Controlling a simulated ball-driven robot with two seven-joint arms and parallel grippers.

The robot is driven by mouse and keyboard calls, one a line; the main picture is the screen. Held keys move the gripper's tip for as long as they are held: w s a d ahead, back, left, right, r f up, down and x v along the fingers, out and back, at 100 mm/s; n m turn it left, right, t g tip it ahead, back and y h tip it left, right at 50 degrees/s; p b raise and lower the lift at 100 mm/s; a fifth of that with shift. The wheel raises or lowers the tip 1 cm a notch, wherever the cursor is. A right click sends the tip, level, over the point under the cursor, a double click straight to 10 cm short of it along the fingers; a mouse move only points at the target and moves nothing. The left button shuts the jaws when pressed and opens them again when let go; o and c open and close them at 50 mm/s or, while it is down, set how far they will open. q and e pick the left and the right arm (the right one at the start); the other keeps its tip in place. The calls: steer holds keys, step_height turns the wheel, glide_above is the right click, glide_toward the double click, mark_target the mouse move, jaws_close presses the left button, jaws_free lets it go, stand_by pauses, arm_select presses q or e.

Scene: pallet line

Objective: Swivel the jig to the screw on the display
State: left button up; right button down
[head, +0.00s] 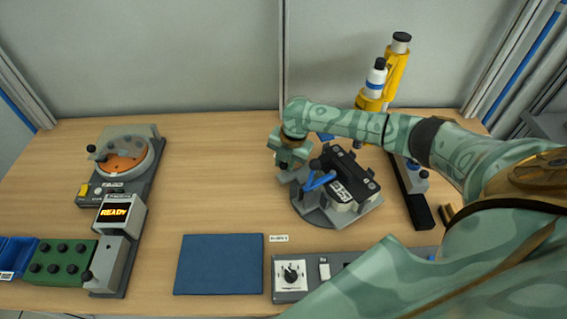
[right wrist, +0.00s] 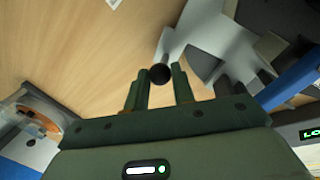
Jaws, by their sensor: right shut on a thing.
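The jig sits on a dark round base (head: 318,217) right of the table's middle, with a black block (head: 350,181) and blue lever (head: 318,181) on top. My right gripper (head: 284,163) is at the jig's left rear side. In the right wrist view the gripper (right wrist: 161,82) has its green fingers on both sides of a black ball knob (right wrist: 160,73) beside a grey part of the jig (right wrist: 195,28). It is shut on the knob. The orange display (head: 114,212) reads "READY". A green-lettered display (right wrist: 311,133) is cut off at the frame edge. My left gripper is not in view.
A blue mat (head: 219,264) lies front centre, beside a grey control panel with a dial (head: 291,274). A yellow microscope-like stand (head: 396,70) is behind the jig. An orange disc unit (head: 124,158) and green block (head: 62,262) stand left. The table between is clear.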

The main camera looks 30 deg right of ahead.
steer(key=shift+w+d+r+m+p, duration=0.1)
steer(key=shift+w+d+m+p, duration=0.3)
steer(key=shift+d+m, duration=0.25)
steer(key=shift+w+d+m+p, duration=0.4)
steer(key=shift+d+m, duration=0.15)
steer(key=shift+d, duration=0.1)
steer(key=shift+w+d+m+h+p, duration=0.2)
steer(key=shift+d+m+p, duration=0.05)
steer(key=shift+d+m, duration=0.3)
steer(key=shift+w+d+m+h+p, duration=0.2)
steer(key=shift+d+m+p, duration=0.05)
steer(key=shift+d+m, duration=0.25)
steer(key=shift+d, duration=0.15)
